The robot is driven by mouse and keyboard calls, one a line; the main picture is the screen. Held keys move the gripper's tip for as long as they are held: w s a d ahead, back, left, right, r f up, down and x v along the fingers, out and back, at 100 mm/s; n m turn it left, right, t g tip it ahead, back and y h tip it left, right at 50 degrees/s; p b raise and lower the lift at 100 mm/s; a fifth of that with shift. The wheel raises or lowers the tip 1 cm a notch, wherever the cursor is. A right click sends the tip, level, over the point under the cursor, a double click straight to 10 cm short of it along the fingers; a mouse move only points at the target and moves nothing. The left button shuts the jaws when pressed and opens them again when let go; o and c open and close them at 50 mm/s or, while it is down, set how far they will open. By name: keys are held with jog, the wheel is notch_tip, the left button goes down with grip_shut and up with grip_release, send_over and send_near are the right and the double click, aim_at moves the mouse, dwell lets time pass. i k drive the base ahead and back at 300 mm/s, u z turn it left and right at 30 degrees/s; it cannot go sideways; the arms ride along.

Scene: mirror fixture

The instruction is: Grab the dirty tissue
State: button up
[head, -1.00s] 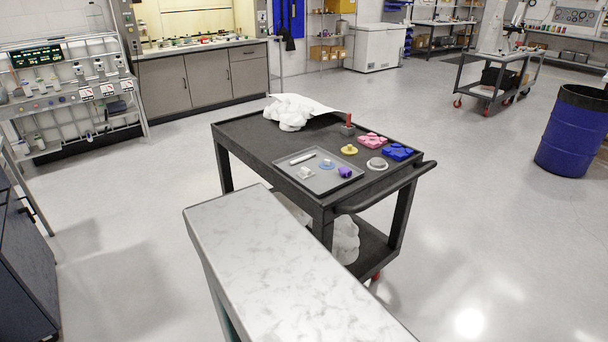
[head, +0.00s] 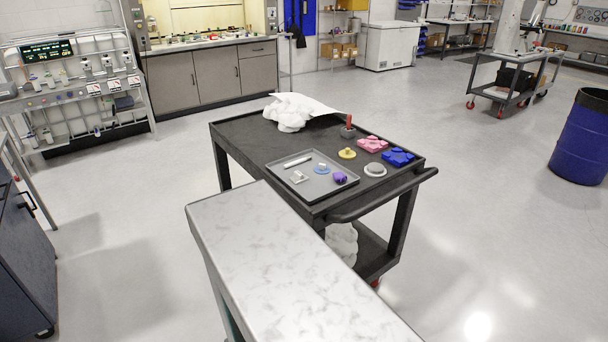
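A crumpled white tissue-like heap (head: 288,112) lies at the far left end of the black cart's top (head: 238,131), beside a flat white sheet (head: 318,107). Another crumpled white bundle (head: 342,243) shows on the cart's lower shelf, partly hidden by the cart and the pale counter. I cannot tell which of them is the dirty tissue, and no dirt shows on either. My gripper is not in view.
A pale marbled counter (head: 290,265) stands in front of the cart. A grey tray (head: 322,188) with small parts, pink (head: 372,144) and blue (head: 398,157) pieces and a red-topped item (head: 348,127) share the cart top. A blue barrel (head: 580,140) stands right.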

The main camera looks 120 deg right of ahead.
aim_at(298, 177)
jog(key=u, duration=0.05)
jog(key=k, duration=1.3)
jog(key=z, duration=0.75)
